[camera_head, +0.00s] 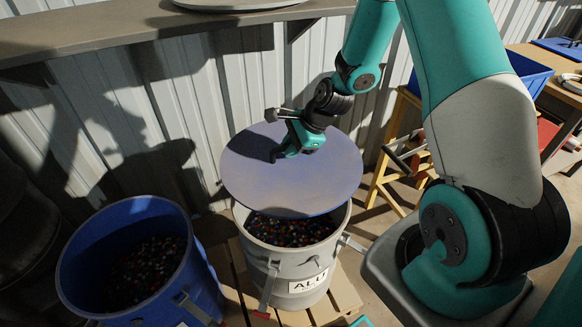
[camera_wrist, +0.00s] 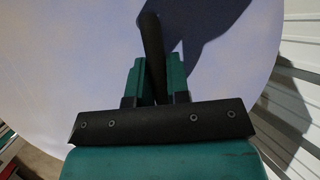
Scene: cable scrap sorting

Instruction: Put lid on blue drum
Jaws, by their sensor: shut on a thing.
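The blue-violet round lid (camera_head: 262,185) is held in the air by my gripper (camera_head: 285,152). It hangs above the grey drum, tilted, and covers the back part of that drum's opening. In the wrist view the pale lid (camera_wrist: 80,50) fills most of the picture, and my gripper (camera_wrist: 157,85) is shut on its dark handle (camera_wrist: 152,45). The blue drum (camera_head: 200,290) stands open at the lower left, with small multicoloured pieces inside. The lid is apart from the blue drum, to its upper right.
The grey drum (camera_head: 297,265) labelled ALU is open, with coloured pieces inside, on a wooden pallet (camera_head: 340,290). A shelf (camera_head: 100,30) with a grey lid (camera_head: 235,4) runs along the corrugated wall. A wooden table with a blue bin (camera_head: 528,72) stands at the right.

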